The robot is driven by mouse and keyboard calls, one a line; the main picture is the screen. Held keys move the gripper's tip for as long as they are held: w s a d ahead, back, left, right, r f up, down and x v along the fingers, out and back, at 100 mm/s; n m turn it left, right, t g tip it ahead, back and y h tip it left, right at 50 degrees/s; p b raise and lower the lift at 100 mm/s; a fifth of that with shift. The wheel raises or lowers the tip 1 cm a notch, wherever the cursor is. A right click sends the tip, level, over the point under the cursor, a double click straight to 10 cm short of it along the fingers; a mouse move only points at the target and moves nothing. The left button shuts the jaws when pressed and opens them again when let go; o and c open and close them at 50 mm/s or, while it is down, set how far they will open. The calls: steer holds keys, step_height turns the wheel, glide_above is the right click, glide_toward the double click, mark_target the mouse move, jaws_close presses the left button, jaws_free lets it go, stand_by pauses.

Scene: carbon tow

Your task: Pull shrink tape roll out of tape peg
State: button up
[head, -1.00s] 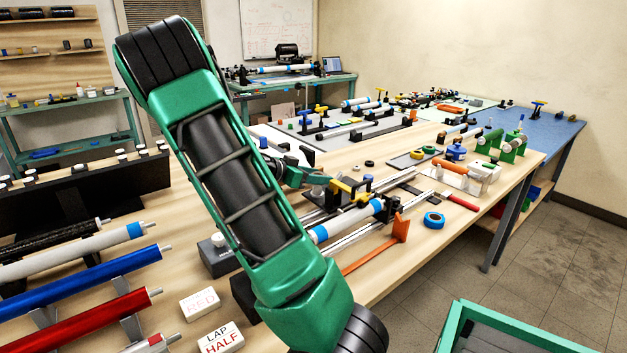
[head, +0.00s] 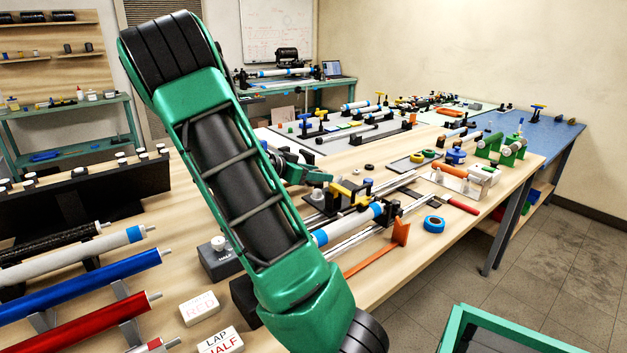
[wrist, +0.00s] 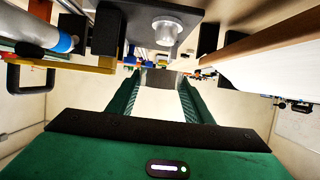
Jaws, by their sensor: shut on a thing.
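My gripper (head: 308,172) is over the workbench, partly hidden behind my arm in the head view. A short silver peg (wrist: 166,30) with a round flange stands on a dark plate (wrist: 135,22), apart from the fingers. The peg also shows in the head view (head: 317,194), just below the gripper, with no roll visible around it.
A white and blue tube (head: 350,224) lies on a rail fixture beside the plate. A blue tape roll (head: 434,224) and a red-handled tool (head: 460,204) lie to the right. Label blocks (head: 200,307) and coloured tubes (head: 75,290) are at front left. Bare wood shows near the blue roll.

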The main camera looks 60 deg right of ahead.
steer(key=shift+r, duration=0.45)
steer(key=shift+r, duration=1.5)
steer(key=shift+r, duration=1.45)
steer(key=shift+r, duration=0.15)
steer(key=shift+r, duration=1.35)
steer(key=shift+d, duration=0.1)
